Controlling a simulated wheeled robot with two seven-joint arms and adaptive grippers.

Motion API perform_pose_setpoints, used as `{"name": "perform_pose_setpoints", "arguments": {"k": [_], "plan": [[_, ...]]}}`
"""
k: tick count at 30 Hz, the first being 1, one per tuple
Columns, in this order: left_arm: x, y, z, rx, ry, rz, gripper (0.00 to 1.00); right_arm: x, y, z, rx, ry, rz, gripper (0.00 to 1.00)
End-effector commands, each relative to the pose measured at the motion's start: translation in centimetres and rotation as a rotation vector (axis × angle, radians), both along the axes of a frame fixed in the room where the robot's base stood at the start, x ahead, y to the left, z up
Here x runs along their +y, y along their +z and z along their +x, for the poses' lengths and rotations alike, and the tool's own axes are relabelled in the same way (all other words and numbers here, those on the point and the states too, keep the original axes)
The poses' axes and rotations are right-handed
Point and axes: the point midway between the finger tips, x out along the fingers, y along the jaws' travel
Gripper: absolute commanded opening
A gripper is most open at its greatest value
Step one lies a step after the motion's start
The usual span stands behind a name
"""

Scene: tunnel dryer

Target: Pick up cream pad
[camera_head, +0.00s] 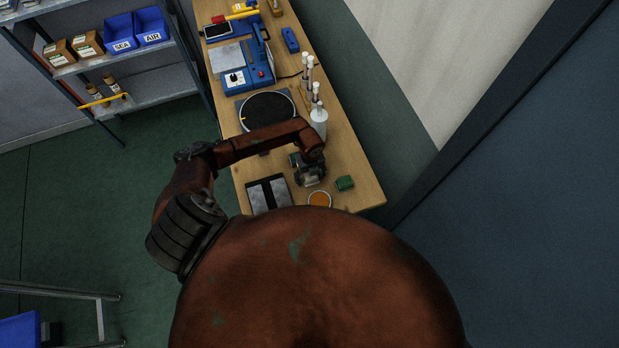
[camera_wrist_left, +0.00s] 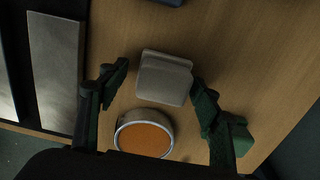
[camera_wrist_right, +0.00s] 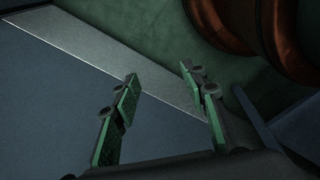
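The cream pad (camera_wrist_left: 164,78) lies on the wooden bench in the left wrist view, a pale block with rounded edges. My left gripper (camera_wrist_left: 158,88) is open, with one finger on each side of the pad. The right-hand finger is close to the pad's side; I cannot tell if it touches. In the head view my left gripper (camera_head: 311,174) is low over the near end of the bench and hides the pad. My right gripper (camera_wrist_right: 158,88) is open and empty in the right wrist view, away from the bench.
A dark tray with pale strips (camera_head: 258,195) is to the left. White bottles (camera_head: 318,120) and a black turntable (camera_head: 267,112) stand farther along the bench (camera_head: 352,150).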

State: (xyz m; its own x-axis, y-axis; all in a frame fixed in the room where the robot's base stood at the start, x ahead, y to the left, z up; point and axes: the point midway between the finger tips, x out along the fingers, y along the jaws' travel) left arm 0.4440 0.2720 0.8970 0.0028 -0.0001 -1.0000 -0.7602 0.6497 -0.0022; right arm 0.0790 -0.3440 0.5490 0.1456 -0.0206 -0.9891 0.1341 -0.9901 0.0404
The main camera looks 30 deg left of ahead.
Motion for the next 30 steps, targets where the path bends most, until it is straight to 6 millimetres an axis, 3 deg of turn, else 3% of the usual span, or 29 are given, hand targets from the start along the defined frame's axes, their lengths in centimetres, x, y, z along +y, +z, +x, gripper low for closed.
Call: {"name": "perform_pose_setpoints", "arguments": {"k": [4,8,16,24,30], "plan": [[0.0,0.1,0.1,-0.001,0.000,0.000,0.47,0.4,-0.3,-2.9,0.036,-0.009,0.004,0.40],[0.0,0.1,0.1,-0.001,0.001,0.000,0.38,0.8,-0.4,-4.2,0.053,-0.014,0.008,0.40],[0.0,0.1,0.1,-0.002,0.001,-0.001,0.20,0.9,-0.4,-3.8,0.048,-0.013,0.009,0.40],[0.1,0.2,0.1,-0.002,0.001,-0.001,0.20,0.5,-0.3,-2.2,0.028,-0.007,0.005,0.40],[0.0,1.8,0.2,-0.005,0.000,0.000,0.20,0.2,-0.6,-2.6,0.032,-0.008,0.002,0.40]]}}
